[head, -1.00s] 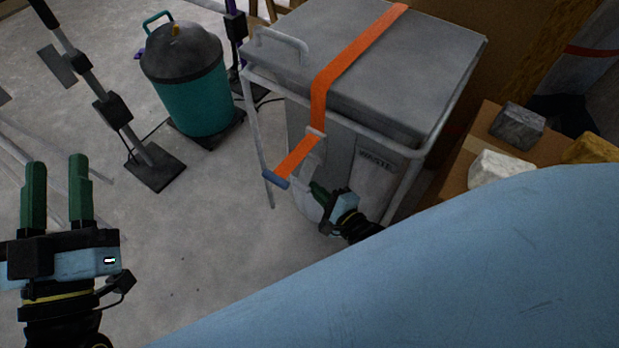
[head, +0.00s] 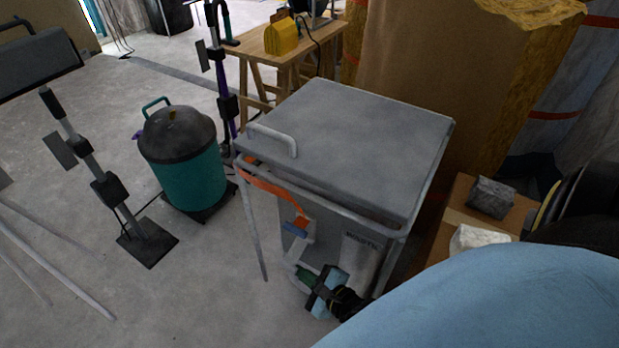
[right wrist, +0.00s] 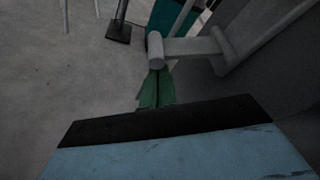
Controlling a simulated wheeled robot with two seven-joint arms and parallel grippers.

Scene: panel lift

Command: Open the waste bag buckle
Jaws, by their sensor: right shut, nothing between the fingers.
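The waste bin (head: 322,215) is a grey bag holder with a "WASTE" label on its front and a flat grey lid (head: 350,140). My right gripper (head: 303,272) is low at the bin's front. In the right wrist view its green fingers (right wrist: 157,88) are shut and empty, just under a pale grey bar (right wrist: 185,47), seemingly the buckle lever. I cannot tell whether they touch. My left gripper is out of view.
A teal bin with a dark lid (head: 188,165) stands to the left, beside a dark stand (head: 105,190). A wooden table with a yellow item (head: 282,37) is behind. A cardboard box with grey blocks (head: 492,197) is at right. The floor in front of the bin's left is clear.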

